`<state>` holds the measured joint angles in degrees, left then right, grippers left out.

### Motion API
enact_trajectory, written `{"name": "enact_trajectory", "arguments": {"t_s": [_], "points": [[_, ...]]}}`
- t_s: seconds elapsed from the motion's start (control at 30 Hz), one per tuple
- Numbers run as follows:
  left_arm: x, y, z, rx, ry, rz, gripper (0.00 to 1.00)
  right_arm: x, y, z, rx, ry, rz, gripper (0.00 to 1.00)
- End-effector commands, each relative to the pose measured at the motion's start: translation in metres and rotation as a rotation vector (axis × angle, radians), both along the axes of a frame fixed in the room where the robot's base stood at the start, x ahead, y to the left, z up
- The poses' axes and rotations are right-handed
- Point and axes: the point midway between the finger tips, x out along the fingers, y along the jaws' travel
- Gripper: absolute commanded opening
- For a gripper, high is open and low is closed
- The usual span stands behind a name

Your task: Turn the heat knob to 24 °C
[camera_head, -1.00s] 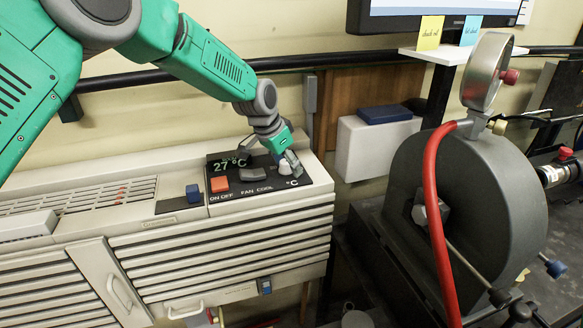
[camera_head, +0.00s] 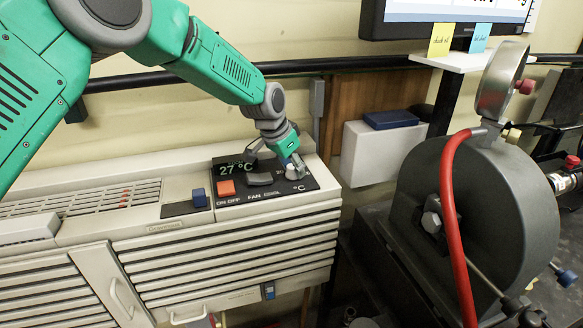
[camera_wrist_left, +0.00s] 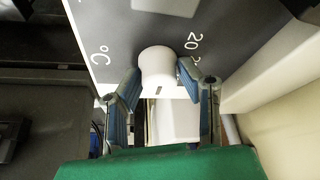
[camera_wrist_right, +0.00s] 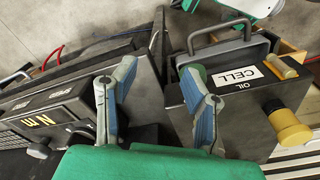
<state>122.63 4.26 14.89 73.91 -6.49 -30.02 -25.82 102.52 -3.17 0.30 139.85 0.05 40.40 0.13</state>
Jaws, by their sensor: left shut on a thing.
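The heat knob (camera_wrist_left: 157,66) is a white round knob with a dark mark on its edge, on the dark control panel (camera_wrist_left: 115,32). In the left wrist view it sits between the two fingers of my left gripper (camera_wrist_left: 155,82), which is shut on it. The green display (camera_head: 236,168) on the panel reads 27 °C. My right gripper (camera_wrist_right: 162,72) is open and empty, away from the panel in the right wrist view.
A red-orange switch (camera_head: 226,188) and a grey fan switch (camera_head: 259,179) lie left of the knob. A blue knob (camera_head: 199,197) stands further left. A large grey round machine (camera_head: 500,220) with a red hose (camera_head: 452,215) stands at the right. A box labelled OIL CELL (camera_wrist_right: 238,80) is near my right gripper.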

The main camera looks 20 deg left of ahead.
Motion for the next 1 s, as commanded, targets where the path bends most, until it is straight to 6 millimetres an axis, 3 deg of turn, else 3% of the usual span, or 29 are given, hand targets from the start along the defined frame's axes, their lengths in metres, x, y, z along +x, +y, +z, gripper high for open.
{"name": "enact_trajectory", "arguments": {"t_s": [0.27, 1.0], "points": [[0.001, 0.003, 0.0, 0.006, -0.001, 0.113, 0.03, 0.0, 0.0, 0.006, -0.001, 0.0, -0.001, 0.4], [0.0, 0.003, -0.002, 0.006, 0.006, 0.67, 0.03, 0.0, 0.0, 0.02, -0.001, 0.0, -0.001, 0.4]]}}
